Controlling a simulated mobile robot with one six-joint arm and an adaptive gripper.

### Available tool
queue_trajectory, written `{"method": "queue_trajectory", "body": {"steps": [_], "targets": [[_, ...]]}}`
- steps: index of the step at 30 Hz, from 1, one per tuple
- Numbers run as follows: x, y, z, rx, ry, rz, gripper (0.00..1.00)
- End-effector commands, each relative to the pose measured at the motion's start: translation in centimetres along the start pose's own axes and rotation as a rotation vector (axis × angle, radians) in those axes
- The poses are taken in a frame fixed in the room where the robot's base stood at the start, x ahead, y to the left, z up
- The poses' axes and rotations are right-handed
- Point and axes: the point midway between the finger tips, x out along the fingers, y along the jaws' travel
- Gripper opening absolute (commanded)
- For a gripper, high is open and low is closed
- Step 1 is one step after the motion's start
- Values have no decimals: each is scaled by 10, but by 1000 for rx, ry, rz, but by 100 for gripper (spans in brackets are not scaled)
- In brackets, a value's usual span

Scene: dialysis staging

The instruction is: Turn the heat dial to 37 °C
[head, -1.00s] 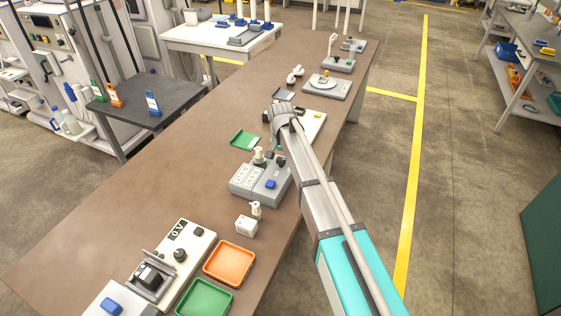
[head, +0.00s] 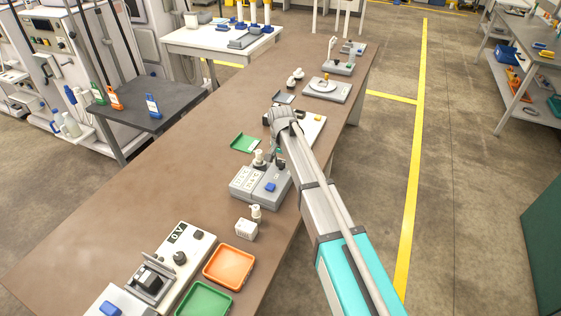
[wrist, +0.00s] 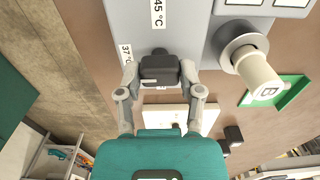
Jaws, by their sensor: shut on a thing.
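The heat dial (wrist: 160,70) is a dark knob at the edge of a grey unit (wrist: 185,35) in the wrist view. A label "37 °C" (wrist: 126,54) is to its left and "45 °C" (wrist: 158,13) is above it. My gripper (wrist: 160,74) has one finger on each side of the dial and is shut on it. The pointer mark cannot be read clearly. In the head view the grey unit (head: 243,187) stands on the bench, and my gripper (head: 280,157) is at its far right side. My arm hides the dial there.
A white capped connector (wrist: 258,80) stands right beside the dial's unit. A green tray (head: 245,142) lies behind the unit. A white block (head: 246,229), an orange tray (head: 230,267) and another green tray (head: 205,300) are nearer. The bench's left part is clear.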

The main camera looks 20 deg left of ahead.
Motion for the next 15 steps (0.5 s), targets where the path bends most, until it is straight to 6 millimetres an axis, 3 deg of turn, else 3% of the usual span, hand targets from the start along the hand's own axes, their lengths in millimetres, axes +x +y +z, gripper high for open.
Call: {"method": "queue_trajectory", "body": {"steps": [9, 10, 15], "targets": [[0, 0, 0, 22, 0, 0, 1], [0, 0, 0, 22, 0, 0, 52], [0, 0, 0, 21, 0, 0, 83]]}}
